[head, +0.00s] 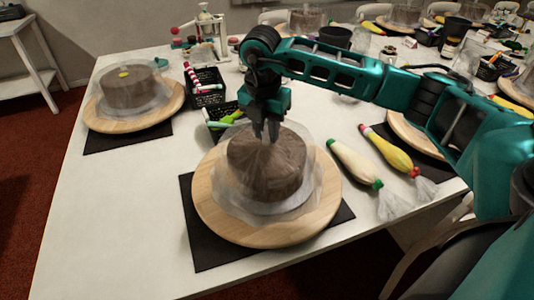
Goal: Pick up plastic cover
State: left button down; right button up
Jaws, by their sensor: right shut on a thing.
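A clear plastic cover (240,200) drapes over a brown cake (266,168) on a round wooden turntable (270,235) at the front of the table. My right gripper (266,138) points down at the top of this cake, shut on the cover near its middle. The cover still lies around the cake and spreads over the turntable. My left gripper is not in view. A second plastic cover (150,112) drapes over another cake (128,86) at the left.
Black baskets (206,98) stand behind the front turntable. White and yellow piping bags (354,164) lie to its right, near my right arm. A black mat (215,252) lies under the turntable. The table is clear at front left.

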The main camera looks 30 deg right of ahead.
grip_shut()
jog(key=shift+r, duration=0.1)
jog(key=shift+r, duration=0.2)
notch_tip(320, 180, up, 32)
jog(key=p, duration=0.4)
jog(key=shift+f, duration=0.15)
dwell(0.6)
